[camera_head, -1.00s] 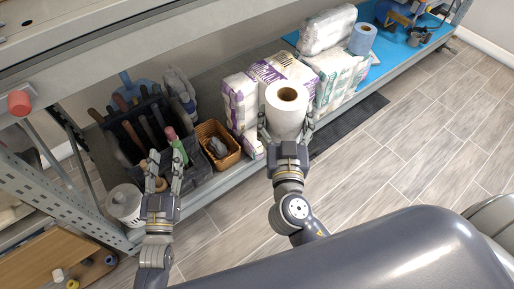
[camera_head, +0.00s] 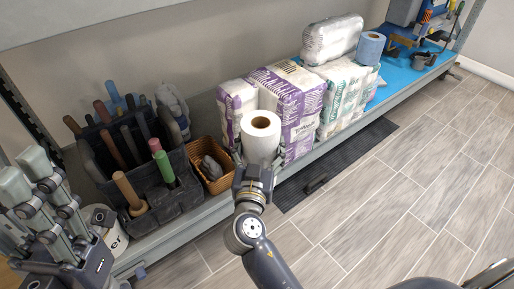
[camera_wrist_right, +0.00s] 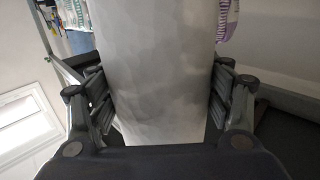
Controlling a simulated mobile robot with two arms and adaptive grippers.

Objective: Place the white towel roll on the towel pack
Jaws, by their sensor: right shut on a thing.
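The white towel roll (camera_head: 260,140) stands upright, its brown core facing up, in front of the wrapped packs. My right gripper (camera_head: 257,166) is shut on its lower part, with fingers on both sides; the roll also fills the middle of the right wrist view (camera_wrist_right: 158,70). Behind it are purple-and-white towel packs (camera_head: 292,92), a smaller one (camera_head: 236,104) at their left, and a green-marked pack (camera_head: 346,82) at their right. Whether the roll touches the packs is unclear. My left gripper (camera_head: 40,178) is at the left edge, empty, its fingers apart.
A wicker basket (camera_head: 213,176) and a dark tool caddy (camera_head: 165,198) with upright handles stand left of the roll.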

